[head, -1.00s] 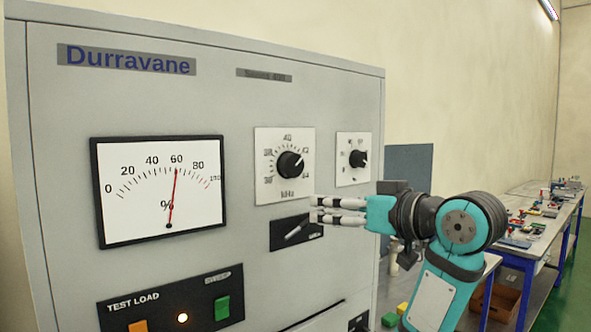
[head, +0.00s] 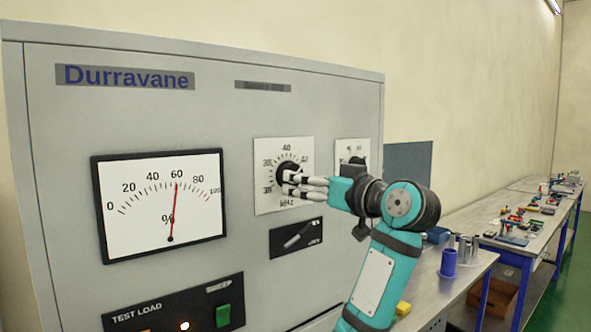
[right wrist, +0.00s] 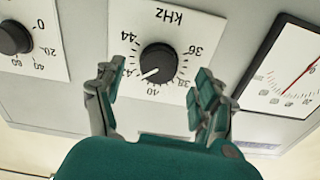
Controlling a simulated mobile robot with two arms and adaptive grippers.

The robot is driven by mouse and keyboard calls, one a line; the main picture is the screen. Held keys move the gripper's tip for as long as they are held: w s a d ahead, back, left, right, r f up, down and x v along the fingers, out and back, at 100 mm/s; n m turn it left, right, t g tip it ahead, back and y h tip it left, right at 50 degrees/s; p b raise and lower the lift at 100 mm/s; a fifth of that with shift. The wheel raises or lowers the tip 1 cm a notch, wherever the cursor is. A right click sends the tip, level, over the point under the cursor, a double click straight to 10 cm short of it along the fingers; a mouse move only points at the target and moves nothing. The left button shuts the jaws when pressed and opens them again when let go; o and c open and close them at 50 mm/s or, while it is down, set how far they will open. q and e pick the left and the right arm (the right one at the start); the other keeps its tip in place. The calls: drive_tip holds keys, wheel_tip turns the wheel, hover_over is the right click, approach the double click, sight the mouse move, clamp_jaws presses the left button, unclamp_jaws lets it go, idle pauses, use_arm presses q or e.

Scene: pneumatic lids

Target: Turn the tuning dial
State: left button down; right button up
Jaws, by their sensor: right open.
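The tuning dial (head: 288,171) is a black round knob on a white kHz scale plate (head: 265,202) on the grey cabinet's front. In the right wrist view the right gripper (right wrist: 160,78) is open, with one finger on each side of the knob and gaps to both. My left gripper is not in view.
A percent meter (head: 160,205) sits left of the dial, its red needle near 60. A smaller dial (head: 353,152) is close on the right, partly behind my gripper. A slanted lever (head: 298,236) is below. Workbenches (head: 470,262) stand at the right.

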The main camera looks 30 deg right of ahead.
drive_tip(key=w, duration=0.1)
drive_tip(key=w+p, duration=0.1)
drive_tip(key=w, duration=0.2)
drive_tip(key=shift+w+a, duration=0.25)
drive_tip(key=shift+w, duration=0.15)
drive_tip(key=c, duration=1.2)
drive_tip(key=shift+o, duration=0.2)
drive_tip(key=m, duration=0.4)
drive_tip(key=shift+a+p, duration=0.1)
drive_tip(key=shift+p, duration=0.25)
drive_tip(key=o, duration=1.2)
drive_tip(key=shift+c, duration=0.2)
